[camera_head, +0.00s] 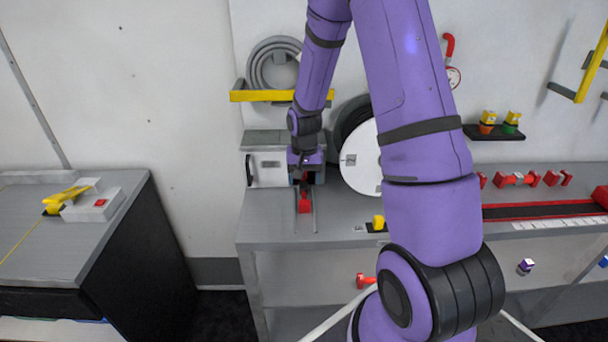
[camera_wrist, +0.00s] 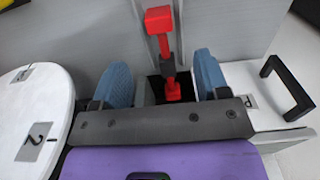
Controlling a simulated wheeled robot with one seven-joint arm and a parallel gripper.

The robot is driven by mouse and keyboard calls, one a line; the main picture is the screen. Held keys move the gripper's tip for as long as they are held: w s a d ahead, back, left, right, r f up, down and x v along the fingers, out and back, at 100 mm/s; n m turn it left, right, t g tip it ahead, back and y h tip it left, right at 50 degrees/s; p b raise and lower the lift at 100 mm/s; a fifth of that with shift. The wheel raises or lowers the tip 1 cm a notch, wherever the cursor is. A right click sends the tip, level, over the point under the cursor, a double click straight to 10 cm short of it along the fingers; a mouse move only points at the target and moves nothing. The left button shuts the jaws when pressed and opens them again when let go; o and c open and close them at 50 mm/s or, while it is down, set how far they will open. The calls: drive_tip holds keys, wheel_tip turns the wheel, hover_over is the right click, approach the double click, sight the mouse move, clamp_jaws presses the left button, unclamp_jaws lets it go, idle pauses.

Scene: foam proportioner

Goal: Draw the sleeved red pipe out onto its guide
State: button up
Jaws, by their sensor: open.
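The red pipe (camera_wrist: 163,40) with a dark sleeve (camera_wrist: 167,66) shows in the wrist view, running from a dark opening out over the grey bench. Its outer end is a red block. In the head view the red pipe (camera_head: 304,200) lies between the two thin rails of its guide (camera_head: 315,215). My gripper (camera_wrist: 160,82) is open, with one blue fingertip on each side of the pipe near the sleeve and gaps to both. In the head view my gripper (camera_head: 306,172) is in front of the grey box, and my wrist hides the opening.
The grey-white box (camera_head: 266,168) with a black handle (camera_wrist: 287,88) stands beside my gripper. A white numbered disc (camera_head: 362,160) is close on the other side. A small yellow piece (camera_head: 378,222) is near the bench front. The bench's front left is clear.

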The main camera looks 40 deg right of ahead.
sight(305, 201)
wheel_tip(305, 201, down, 10)
drive_tip(key=shift+r, duration=0.2)
drive_tip(key=shift+c, duration=0.2)
drive_tip(key=c, duration=1)
